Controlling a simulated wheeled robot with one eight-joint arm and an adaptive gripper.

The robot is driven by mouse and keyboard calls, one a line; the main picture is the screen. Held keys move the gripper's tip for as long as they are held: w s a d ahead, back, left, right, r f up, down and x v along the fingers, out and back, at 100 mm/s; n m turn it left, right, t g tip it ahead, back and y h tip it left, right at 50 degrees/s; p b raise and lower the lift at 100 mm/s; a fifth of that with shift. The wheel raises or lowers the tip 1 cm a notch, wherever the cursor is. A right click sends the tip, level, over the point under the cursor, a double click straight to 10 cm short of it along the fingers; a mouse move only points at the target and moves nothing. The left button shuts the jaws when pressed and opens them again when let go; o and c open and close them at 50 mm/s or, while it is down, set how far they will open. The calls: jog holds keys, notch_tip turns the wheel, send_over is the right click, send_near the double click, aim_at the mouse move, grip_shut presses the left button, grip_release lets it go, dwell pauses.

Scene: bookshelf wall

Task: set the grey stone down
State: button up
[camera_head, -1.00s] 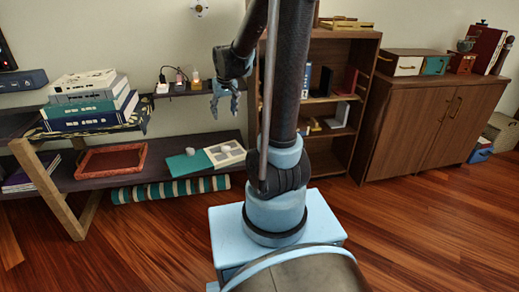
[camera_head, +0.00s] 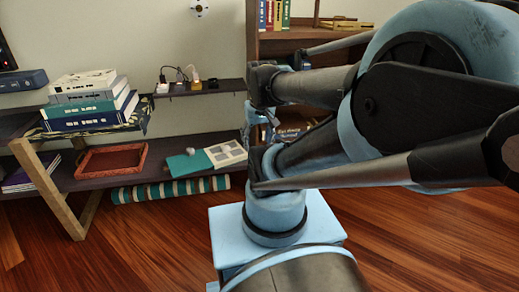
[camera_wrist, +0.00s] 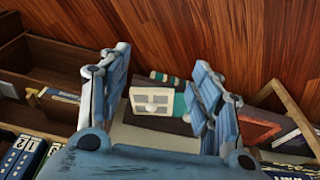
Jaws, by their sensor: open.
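A small light-grey lump (camera_head: 190,151), probably the grey stone, rests on a teal flat book or board (camera_head: 183,163) on the low dark shelf. Beside it lies a pale framed tray (camera_head: 226,153). In the wrist view the tray (camera_wrist: 140,96) shows between my fingers, with a pale rounded shape (camera_wrist: 150,107) on it. I cannot tell whether that shape is a stone. My gripper (camera_wrist: 160,58) is open, with nothing between its fingers, and is apart from the tray. In the head view my gripper (camera_head: 251,122) is partly hidden, right of the tray and above it.
A red-brown tray (camera_head: 112,161) lies left on the low shelf (camera_head: 160,158). Books (camera_head: 90,102) are stacked on the upper left. A narrow wall shelf (camera_head: 200,87) holds chargers and cables. A bookcase (camera_head: 290,40) stands right, largely hidden by my arm.

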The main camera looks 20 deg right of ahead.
jog(key=shift+s+f, duration=0.45)
jog(key=shift+s, duration=0.4)
jog(key=shift+s+f, duration=0.45)
jog(key=shift+s, duration=0.4)
